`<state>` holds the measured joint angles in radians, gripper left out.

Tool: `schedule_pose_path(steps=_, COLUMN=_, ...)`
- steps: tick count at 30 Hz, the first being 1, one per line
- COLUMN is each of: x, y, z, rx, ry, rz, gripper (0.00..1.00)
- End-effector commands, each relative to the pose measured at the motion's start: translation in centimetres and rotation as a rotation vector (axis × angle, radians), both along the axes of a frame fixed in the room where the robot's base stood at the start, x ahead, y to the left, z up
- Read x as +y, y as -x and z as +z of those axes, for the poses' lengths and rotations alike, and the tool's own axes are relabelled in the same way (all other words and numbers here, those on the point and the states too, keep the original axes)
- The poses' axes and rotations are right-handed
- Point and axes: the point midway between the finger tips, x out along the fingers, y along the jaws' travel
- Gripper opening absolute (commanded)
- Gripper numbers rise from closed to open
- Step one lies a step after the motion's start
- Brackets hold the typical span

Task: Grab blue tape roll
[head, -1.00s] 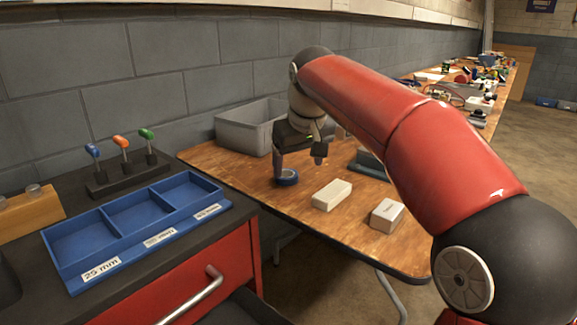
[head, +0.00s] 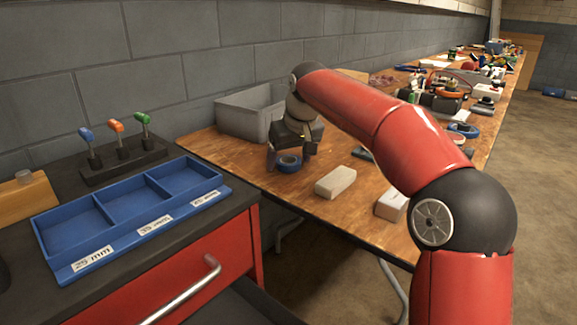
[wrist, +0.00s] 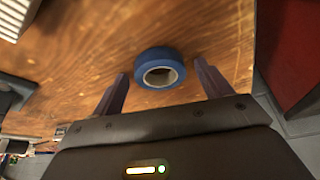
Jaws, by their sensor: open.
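A blue tape roll (head: 288,163) lies flat on the wooden table near its left edge in the head view. In the wrist view the blue tape roll (wrist: 160,68) sits ahead of and between the two fingertips, with its hollow core showing. My gripper (wrist: 160,85) is open and empty, with one finger on each side of the roll's line. In the head view my gripper (head: 287,152) is low over the table, right at the roll. I cannot tell whether a finger touches it.
Two pale blocks (head: 335,182) (head: 391,204) lie on the table to the right of the roll. A grey bin (head: 246,113) stands behind. A blue three-compartment tray (head: 137,215) and several coloured-handled tools (head: 118,140) are on the dark cabinet at left. Many objects crowd the far table.

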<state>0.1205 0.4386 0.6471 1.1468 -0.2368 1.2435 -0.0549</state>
Motion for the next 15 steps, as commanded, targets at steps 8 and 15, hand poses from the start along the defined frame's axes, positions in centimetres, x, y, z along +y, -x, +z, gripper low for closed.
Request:
schedule_pose_path(steps=8, x=-0.02, y=0.01, z=0.11, rx=-0.001, ry=0.000, rz=0.000, gripper=0.63)
schedule_pose_path(steps=15, x=-0.02, y=0.01, z=0.12, rx=-0.001, ry=0.000, rz=0.000, gripper=0.32)
